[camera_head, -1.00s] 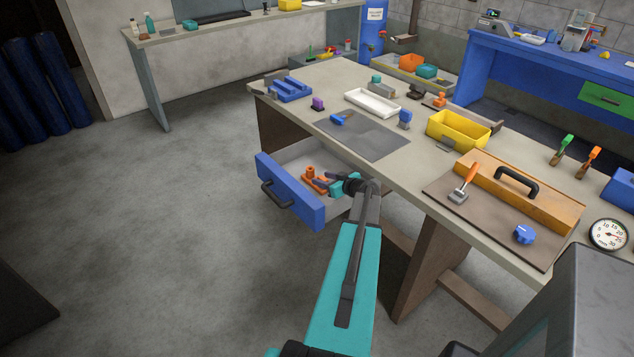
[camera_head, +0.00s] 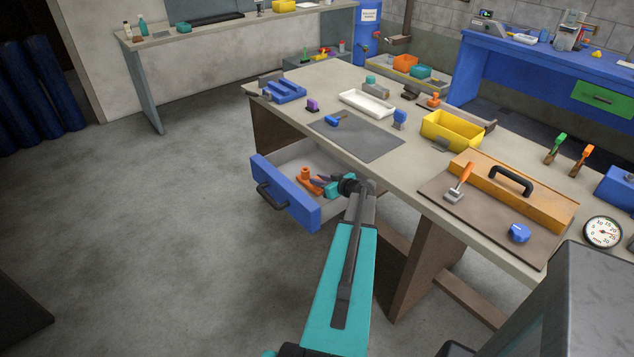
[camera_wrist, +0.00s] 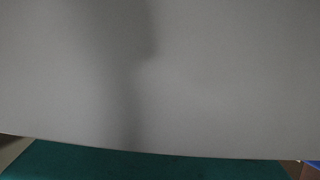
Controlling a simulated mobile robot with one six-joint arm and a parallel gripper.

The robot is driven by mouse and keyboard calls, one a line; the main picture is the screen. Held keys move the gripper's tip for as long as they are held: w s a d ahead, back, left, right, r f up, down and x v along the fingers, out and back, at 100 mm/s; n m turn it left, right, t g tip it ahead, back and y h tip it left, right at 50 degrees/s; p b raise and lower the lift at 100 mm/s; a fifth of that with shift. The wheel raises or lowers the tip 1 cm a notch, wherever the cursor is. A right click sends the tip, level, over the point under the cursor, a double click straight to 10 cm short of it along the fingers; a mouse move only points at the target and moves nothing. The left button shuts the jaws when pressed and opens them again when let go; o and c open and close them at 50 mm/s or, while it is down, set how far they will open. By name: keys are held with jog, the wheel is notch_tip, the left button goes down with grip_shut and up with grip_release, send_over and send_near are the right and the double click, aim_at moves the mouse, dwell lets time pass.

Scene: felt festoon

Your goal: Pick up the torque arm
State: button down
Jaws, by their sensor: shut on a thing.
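An orange part with a short upright post and a flat base, which I take to be the torque arm (camera_head: 305,177), is in the open drawer of the workbench in the head view. My gripper (camera_head: 322,181) reaches into the drawer from the right, its dark fingers at the orange part. It is shut on this part, though the grip itself is small and partly hidden. The part looks low in the drawer; I cannot tell whether it touches the floor. The wrist view shows only a blurred grey surface above a teal band, no torque arm.
The blue-fronted drawer (camera_head: 284,199) is pulled out below the workbench top (camera_head: 383,107), whose edge is close behind my arm. On top are a dark mat (camera_head: 365,140), a yellow bin (camera_head: 462,143) and a toolbox (camera_head: 540,195).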

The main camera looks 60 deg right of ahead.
jog(key=shift+r+b, duration=1.35)
jog(key=shift+r, duration=3.6)
